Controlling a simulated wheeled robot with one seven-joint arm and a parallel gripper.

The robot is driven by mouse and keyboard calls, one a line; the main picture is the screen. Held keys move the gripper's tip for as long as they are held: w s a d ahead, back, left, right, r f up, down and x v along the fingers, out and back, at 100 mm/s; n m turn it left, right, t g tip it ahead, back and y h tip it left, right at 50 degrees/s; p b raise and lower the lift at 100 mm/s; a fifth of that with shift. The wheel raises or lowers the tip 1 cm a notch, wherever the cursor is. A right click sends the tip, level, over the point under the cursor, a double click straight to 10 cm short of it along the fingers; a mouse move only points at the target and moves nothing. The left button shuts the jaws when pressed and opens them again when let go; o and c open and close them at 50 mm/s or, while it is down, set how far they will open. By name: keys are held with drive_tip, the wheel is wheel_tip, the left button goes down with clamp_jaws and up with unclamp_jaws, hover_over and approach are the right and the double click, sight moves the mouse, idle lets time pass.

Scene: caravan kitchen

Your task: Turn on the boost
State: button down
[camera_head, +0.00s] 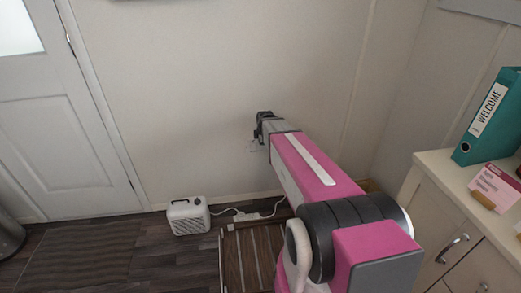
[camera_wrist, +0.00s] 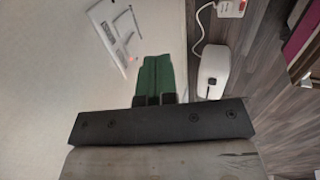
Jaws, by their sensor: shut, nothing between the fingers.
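A white wall plate (camera_wrist: 112,42) with outlined parts and a small reddish spot near its lower edge shows at the upper left of the wrist view. It is probably the boost switch, but its lettering is too small to read. In the head view, part of a pale wall fitting (camera_head: 254,146) shows just below and left of my gripper (camera_head: 262,124). In the wrist view, my gripper (camera_wrist: 156,62) has its green fingers pressed together with nothing between them. The fingertips lie just right of the plate's lower edge in the picture; I cannot tell whether they touch the wall.
A white heater (camera_head: 188,215) stands on the floor by the wall, with a cable to a white socket strip (camera_head: 246,216). A cabinet (camera_head: 440,215) at the right carries a teal binder (camera_head: 490,120) and a pink card (camera_head: 494,187). A white door (camera_head: 60,130) is at the left.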

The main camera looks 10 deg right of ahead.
sight(260, 147)
drive_tip(key=shift+f, duration=0.1)
drive_tip(key=w+f, duration=0.2)
drive_tip(key=f, duration=0.1)
drive_tip(key=w+f, duration=0.2)
drive_tip(key=f, duration=0.1)
drive_tip(key=w+f, duration=0.2)
drive_tip(key=f, duration=0.1)
drive_tip(key=shift+w+f, duration=0.35)
drive_tip(key=shift+f, duration=0.05)
drive_tip(key=shift+w, duration=0.25)
drive_tip(key=shift+w+f, duration=0.1)
drive_tip(key=shift+w, duration=0.25)
drive_tip(key=shift+w+r, duration=0.1)
drive_tip(key=shift+r, duration=0.75)
